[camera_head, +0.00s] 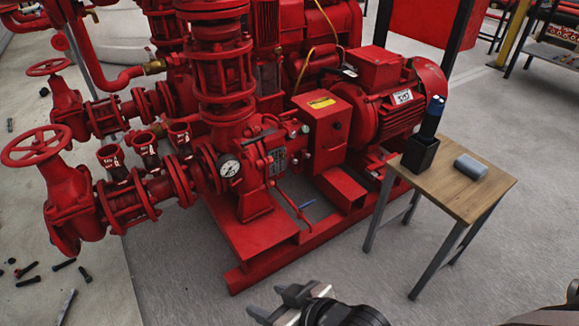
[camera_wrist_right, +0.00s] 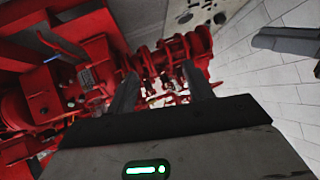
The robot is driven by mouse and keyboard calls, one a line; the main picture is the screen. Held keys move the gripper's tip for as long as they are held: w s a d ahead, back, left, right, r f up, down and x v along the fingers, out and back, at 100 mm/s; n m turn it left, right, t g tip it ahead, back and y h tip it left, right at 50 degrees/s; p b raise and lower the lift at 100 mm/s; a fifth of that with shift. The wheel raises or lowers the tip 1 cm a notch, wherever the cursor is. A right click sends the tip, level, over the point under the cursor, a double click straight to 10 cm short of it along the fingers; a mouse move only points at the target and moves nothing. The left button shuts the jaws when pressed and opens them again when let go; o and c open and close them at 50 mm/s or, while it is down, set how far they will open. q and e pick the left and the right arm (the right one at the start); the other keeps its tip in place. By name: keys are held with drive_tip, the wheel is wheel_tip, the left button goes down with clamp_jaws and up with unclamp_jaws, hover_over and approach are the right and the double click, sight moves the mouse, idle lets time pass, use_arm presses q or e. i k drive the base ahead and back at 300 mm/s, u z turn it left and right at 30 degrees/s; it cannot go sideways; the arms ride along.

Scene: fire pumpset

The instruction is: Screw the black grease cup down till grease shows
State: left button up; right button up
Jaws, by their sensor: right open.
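The red pump (camera_head: 262,170) stands in the middle of the head view, with a round pressure gauge (camera_head: 229,167) on its front. I cannot make out the black grease cup for certain; small dark fittings sit around the shaft housing (camera_head: 296,130) between pump and red box. No grease can be made out. My right gripper (camera_head: 268,302) is at the bottom of the head view, in front of the red base frame and apart from the pump. In the right wrist view its two fingers (camera_wrist_right: 160,90) are spread with nothing held, pointing toward red machinery. My left gripper does not show.
A small wooden table (camera_head: 470,192) at right holds a black holder (camera_head: 419,153) with a dark, blue-topped item and a grey cylinder (camera_head: 470,166). Red valves (camera_head: 75,205) and pipes fill the left. Loose bolts (camera_head: 28,281) lie on the floor. Floor front right is clear.

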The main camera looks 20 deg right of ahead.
sight(293, 134)
drive_tip(key=u, duration=0.15)
drive_tip(key=k, duration=0.95)
drive_tip(key=z, duration=1.1)
drive_tip(key=i, duration=1.05)
drive_tip(key=u, duration=0.2)
